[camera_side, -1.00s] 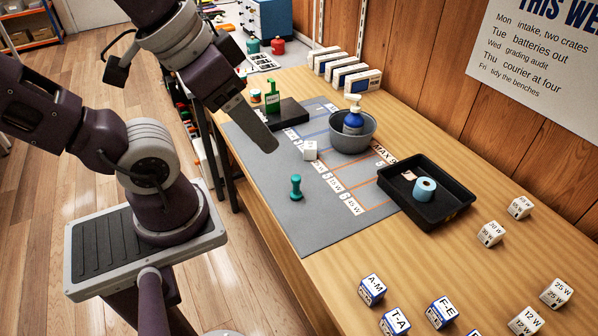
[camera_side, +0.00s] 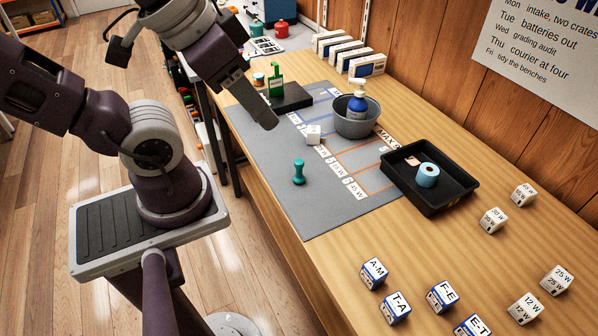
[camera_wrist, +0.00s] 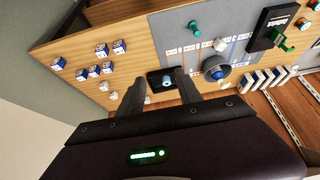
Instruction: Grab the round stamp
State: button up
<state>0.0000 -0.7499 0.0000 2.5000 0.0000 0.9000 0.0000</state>
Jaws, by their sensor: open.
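The round stamp (camera_side: 299,172) is teal with a knobbed handle and stands upright on the grey mat (camera_side: 270,205). My gripper (camera_side: 270,124) is above the mat, up and to the left of the stamp in the side view, and does not touch it. In the wrist view the stamp (camera_wrist: 194,27) shows small near the top, beyond the fingers. My gripper (camera_wrist: 160,90) is open in the wrist view, with nothing between its fingertips at close range.
A white cube (camera_side: 313,135) sits on the mat near the stamp. A black tray (camera_side: 428,205) holds a blue roll (camera_side: 428,175). Several labelled cubes (camera_side: 372,273) stand at the front.

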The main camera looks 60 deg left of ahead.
jog(key=m+g+y, duration=0.3)
jog(key=m+y, duration=1.1)
jog(key=m, duration=0.4)
send_over(299, 171)
jog(key=s+d, duration=0.2)
jog(key=s, duration=0.2)
notch_tip(299, 171, down, 20)
jog(key=f+m+t, duration=0.1)
jog(key=f+m, duration=0.1)
jog(key=f, duration=0.1)
jog(key=w+d+f+m+t+h, duration=0.1)
jog(key=f, duration=0.2)
jog(key=d+f+m+t+h, duration=0.1)
jog(key=f+m, duration=0.1)
jog(key=f, duration=0.2)
jog(key=shift+w+d+m+t, duration=0.15)
jog(key=shift+w+m+t, duration=0.1)
jog(key=shift+m+t, duration=0.05)
jog(key=x, duration=0.6)
jog(key=shift+w+f, duration=0.15)
jog(key=shift+f, duration=0.3)
grip_shut()
